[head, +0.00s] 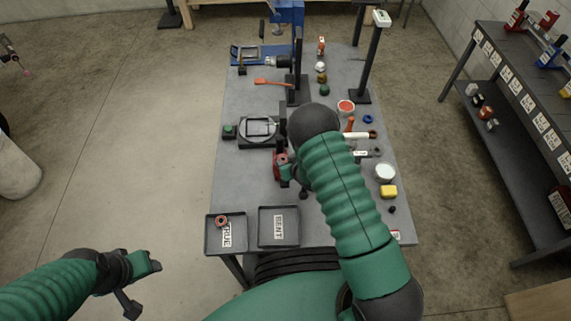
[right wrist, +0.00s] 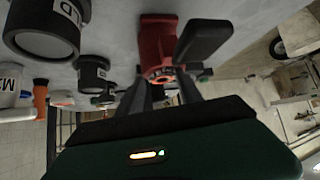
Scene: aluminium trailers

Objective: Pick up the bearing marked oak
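I cannot read the word oak on anything in these frames. A small reddish ring (head: 221,221) that looks like a bearing lies in the tray labelled TRUE (head: 212,243). My right gripper (head: 292,180) is low over the middle of the table, partly hidden by its own arm. It is beside a red fixture (head: 279,163). In the right wrist view the red fixture (right wrist: 158,42) stands just ahead of the fingers; one dark finger pad (right wrist: 205,40) shows clearly. Contact and finger gap are unclear. My left gripper (head: 138,281) is open and empty, off the table's left side.
A tray labelled BENT (head: 264,238) sits beside the TRUE tray. A white tub (head: 385,172), yellow block (head: 389,191) and red-filled tub (head: 345,107) stand on the right. Labelled dark cylinders (right wrist: 93,75) are near the wrist.

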